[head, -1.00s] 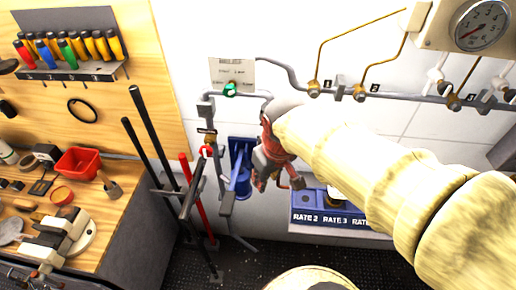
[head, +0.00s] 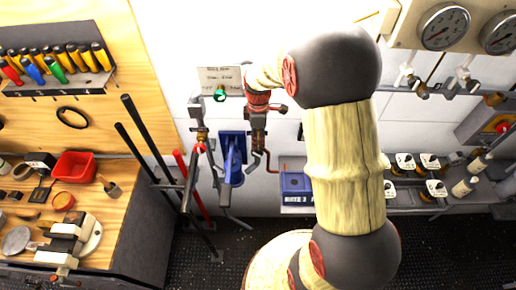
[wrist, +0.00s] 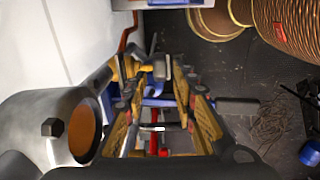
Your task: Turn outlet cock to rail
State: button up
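A brass cock (head: 201,134) with a red-and-white end sits on the grey pipe left of the blue bracket in the head view; I take it for the outlet cock. A grey bar slants down below it. My gripper (head: 258,172) points downward to the right of the cock and the blue bracket, apart from the cock. In the wrist view my gripper (wrist: 157,88) has its two fingers spread with a gap between them. A yellow brass fitting (wrist: 133,68) and blue and red parts show beyond and between the fingers; which fitting this is I cannot tell.
A green knob (head: 220,96) sits under a paper label above the cock. The blue bracket (head: 232,152) stands between cock and gripper. Black bars and a red bar (head: 186,170) lean at the left. A blue rate box (head: 296,188) stands right of the gripper.

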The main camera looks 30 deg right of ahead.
aim_at(258, 151)
notch_tip(258, 151, down, 7)
jog(key=shift+r, duration=0.15)
jog(key=shift+c, duration=0.7)
grip_shut()
